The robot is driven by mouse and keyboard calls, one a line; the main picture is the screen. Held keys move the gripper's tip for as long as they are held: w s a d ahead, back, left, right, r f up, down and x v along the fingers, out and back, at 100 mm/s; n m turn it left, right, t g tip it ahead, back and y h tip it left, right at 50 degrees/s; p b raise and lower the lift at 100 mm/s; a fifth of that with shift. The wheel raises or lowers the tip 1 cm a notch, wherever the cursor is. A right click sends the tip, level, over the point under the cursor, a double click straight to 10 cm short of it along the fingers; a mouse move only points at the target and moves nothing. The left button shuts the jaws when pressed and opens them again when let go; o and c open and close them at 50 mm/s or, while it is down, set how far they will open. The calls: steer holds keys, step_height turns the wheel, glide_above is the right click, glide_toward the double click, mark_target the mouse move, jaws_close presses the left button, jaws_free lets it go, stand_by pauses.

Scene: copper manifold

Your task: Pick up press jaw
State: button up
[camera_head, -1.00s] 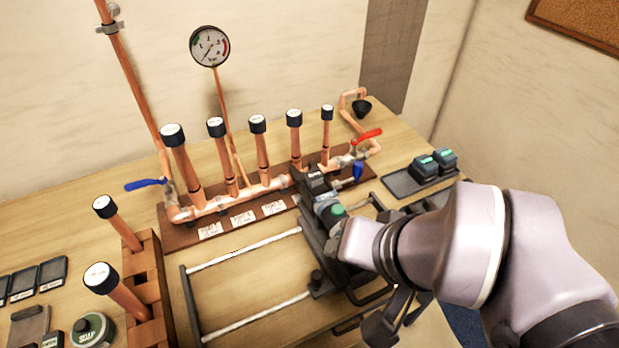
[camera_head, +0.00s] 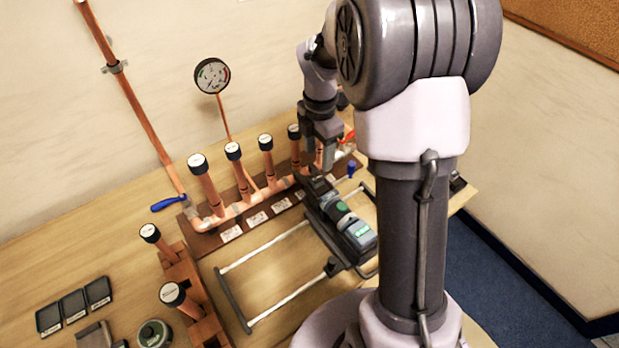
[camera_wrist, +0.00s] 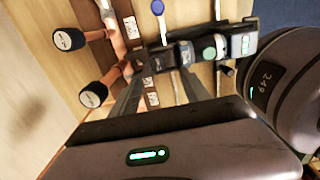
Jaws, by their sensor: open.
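The press tool (camera_head: 340,222) lies on the sliding rail frame, with a green button and a grey-green battery at its near end. Its dark head, seemingly the press jaw (camera_head: 313,187), points at the copper manifold; no separate loose jaw can be made out for sure. The tool also shows in the wrist view (camera_wrist: 221,47), beyond the fingers. My gripper (camera_head: 318,152) is open and empty, pointing down above the manifold's right part, behind and above the tool head. My arm hides the bench's right part.
Capped upright copper pipes (camera_head: 267,158) rise from the manifold close to my gripper. A pressure gauge (camera_head: 212,76) stands behind. Dark trays (camera_head: 73,304), a wooden pipe rack (camera_head: 190,285) and a round tin (camera_head: 154,334) are at the left. The rail frame's middle is clear.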

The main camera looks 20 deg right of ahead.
mark_target(317, 177)
steer(key=f, duration=0.3)
steer(key=f+b, duration=0.1)
steer(key=f, duration=0.2)
steer(key=f+b, duration=0.1)
steer(key=f, duration=0.2)
steer(key=shift+w, duration=0.25)
steer(key=shift+c, duration=0.2)
jaws_close()
